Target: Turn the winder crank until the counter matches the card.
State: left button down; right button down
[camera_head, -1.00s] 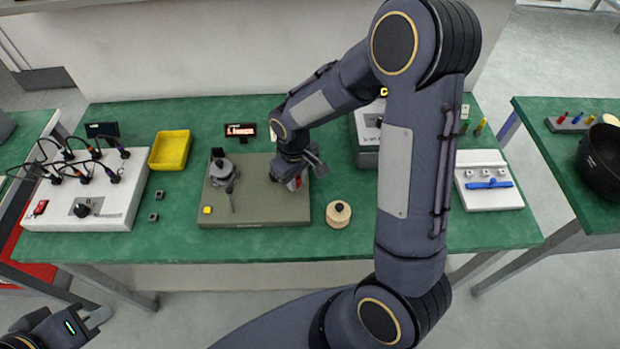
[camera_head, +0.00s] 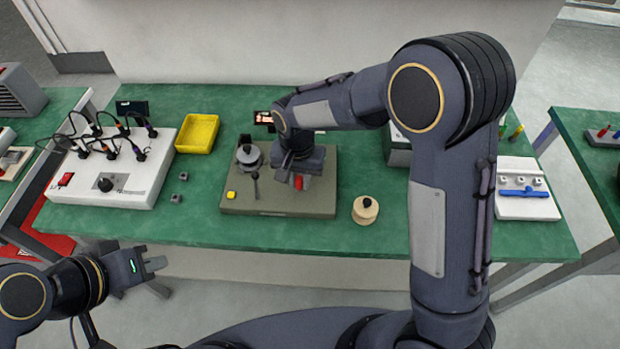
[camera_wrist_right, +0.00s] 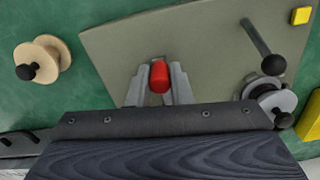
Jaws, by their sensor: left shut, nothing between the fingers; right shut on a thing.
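The winder is a grey-green base plate (camera_head: 235,206) on the green bench, with a grey spindle (camera_head: 249,156) and a thin lever (camera_head: 256,186) at its left. My right gripper (camera_head: 298,183) is over the right part of the plate, shut on the red crank handle (camera_wrist_right: 159,76), which shows between its fingers in the right wrist view. The crank arm below is hidden. The counter (camera_head: 263,118) has lit red digits behind the plate, partly covered by my right arm and unreadable. I cannot make out a card. My left gripper (camera_head: 152,272) is shut and empty, off the bench's front edge.
A wooden spool (camera_head: 365,210) stands right of the plate. A yellow tray (camera_head: 197,133) and a white box with cables (camera_head: 140,185) are to the left. A yellow block (camera_head: 231,195) is on the plate's front left. A white panel with a blue bar (camera_head: 524,192) is at the right.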

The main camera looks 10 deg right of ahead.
jog(key=a+m, duration=0.2)
jog(key=shift+w+m, duration=0.3)
jog(key=shift+m, duration=0.1)
jog(key=m, duration=0.1)
jog(key=w+a+m, duration=0.1)
jog(key=shift+a+m+p, duration=0.15)
jog(key=shift+m+p, duration=0.2)
jog(key=shift+m, duration=0.05)
jog(key=shift+w+a+m+p, duration=0.15)
jog(key=shift+w+a+m, duration=0.15)
jog(key=shift+m, duration=0.3)
jog(key=shift+w+a+m+p, duration=0.15)
jog(key=shift+w+a+m, duration=0.1)
jog(key=shift+m, duration=0.35)
jog(key=shift+w+a+m+p, duration=0.35)
jog(key=shift+w+m, duration=0.3)
jog(key=shift+m, duration=0.55)
jog(key=c, duration=1.3)
grip_release()
